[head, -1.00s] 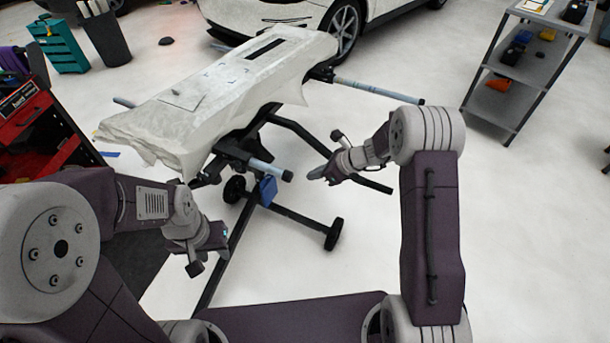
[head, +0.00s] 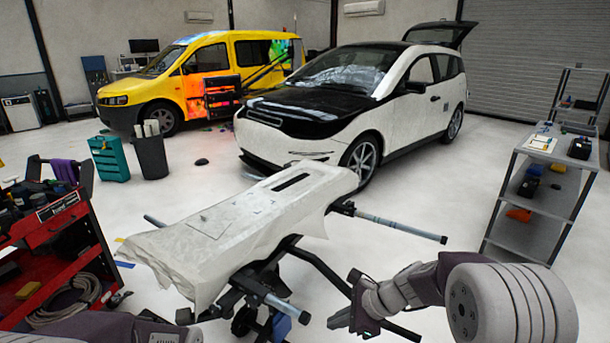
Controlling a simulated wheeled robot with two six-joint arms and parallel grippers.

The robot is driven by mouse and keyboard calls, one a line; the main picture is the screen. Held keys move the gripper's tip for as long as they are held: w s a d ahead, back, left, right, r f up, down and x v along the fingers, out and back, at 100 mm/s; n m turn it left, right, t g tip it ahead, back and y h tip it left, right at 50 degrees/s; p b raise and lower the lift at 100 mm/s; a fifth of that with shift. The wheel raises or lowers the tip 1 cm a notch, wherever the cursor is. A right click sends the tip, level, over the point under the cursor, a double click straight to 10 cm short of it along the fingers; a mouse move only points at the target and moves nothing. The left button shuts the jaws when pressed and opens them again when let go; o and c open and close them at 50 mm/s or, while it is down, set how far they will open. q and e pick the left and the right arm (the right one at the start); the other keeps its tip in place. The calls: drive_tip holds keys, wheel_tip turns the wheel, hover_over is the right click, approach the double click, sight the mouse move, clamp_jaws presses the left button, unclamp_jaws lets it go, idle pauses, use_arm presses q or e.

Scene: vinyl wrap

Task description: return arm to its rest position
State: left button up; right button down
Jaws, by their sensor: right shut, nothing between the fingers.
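My right arm comes in from the lower right, with its wrist bent toward the left. My right gripper (head: 336,320) is shut and empty, near the bottom of the view. It shows just right of the end of a grey bar on the stand, and I cannot tell the gap between them. Of my left arm only a dark upper part shows at the bottom left edge. The left gripper is out of the picture below.
A stand bearing a white-covered panel (head: 225,228) is in front, its bars (head: 400,228) sticking out near my right arm. A red tool cart (head: 62,240) stands left, a grey shelf cart (head: 532,190) right. A white car (head: 350,110) and yellow van (head: 185,85) stand behind.

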drive_tip(key=s+d+f+n+g+h, duration=0.1)
drive_tip(key=s+d+f+n+h, duration=0.15)
drive_tip(key=s+d+n, duration=0.45)
drive_tip(key=s+d+f+n+g+h, duration=0.15)
drive_tip(key=s+n+h, duration=0.25)
drive_tip(key=s+n, duration=0.7)
wheel_tip(320, 180, up, 12)
drive_tip(key=w+n+p, duration=0.1)
drive_tip(key=p, duration=1.1)
drive_tip(key=shift+w+d+n, duration=0.25)
drive_tip(key=shift+d+n, duration=0.05)
drive_tip(key=shift+d, duration=0.05)
idle(0.4)
